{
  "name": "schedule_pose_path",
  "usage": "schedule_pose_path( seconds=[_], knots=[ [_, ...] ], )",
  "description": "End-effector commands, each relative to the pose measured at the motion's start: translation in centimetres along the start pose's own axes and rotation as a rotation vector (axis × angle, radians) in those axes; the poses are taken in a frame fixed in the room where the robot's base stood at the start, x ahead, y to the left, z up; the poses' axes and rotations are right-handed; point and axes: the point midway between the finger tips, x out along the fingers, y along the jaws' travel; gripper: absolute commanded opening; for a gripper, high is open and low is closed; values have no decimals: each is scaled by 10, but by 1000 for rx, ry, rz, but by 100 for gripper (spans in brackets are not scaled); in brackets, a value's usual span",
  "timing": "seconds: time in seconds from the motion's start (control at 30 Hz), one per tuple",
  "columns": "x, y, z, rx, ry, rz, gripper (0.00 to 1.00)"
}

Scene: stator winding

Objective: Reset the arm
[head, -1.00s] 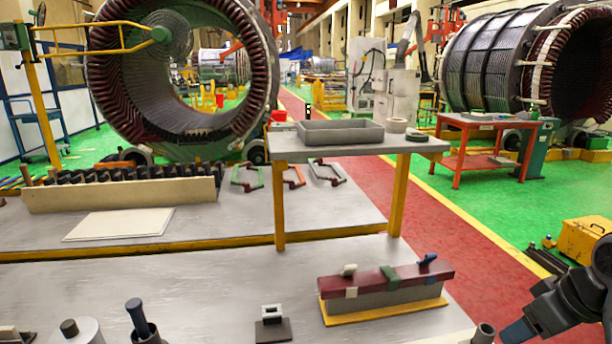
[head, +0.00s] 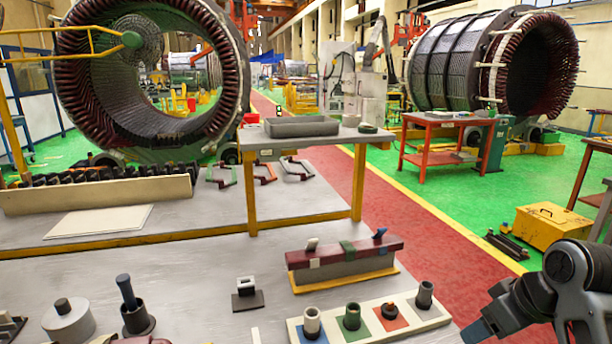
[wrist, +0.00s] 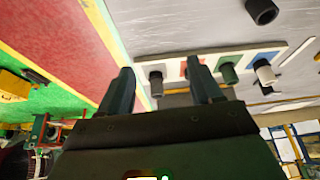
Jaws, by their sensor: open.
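My arm (head: 560,290) is folded at the lower right of the head view, right of the workbench (head: 200,290). The board also shows beyond the fingers in the wrist view (wrist: 290,50). The fingers appear clear of it.
A maroon-topped block (head: 345,256) with small clamps lies behind the board. A raised shelf (head: 300,148) holds a grey tray (head: 300,126). Dark-handled and round parts stand at the bench's front left. A yellow toolbox (head: 552,228) sits on the floor at right. The red aisle is clear.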

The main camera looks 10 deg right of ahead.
Motion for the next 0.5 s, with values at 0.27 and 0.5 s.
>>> schedule_pose_path(
  seconds=[0.27, 0.5],
  knots=[
    [25, -29, 13, 30, 61, 1, 65],
    [52, -69, 37, 73, 147, 9, 65]
  ],
)
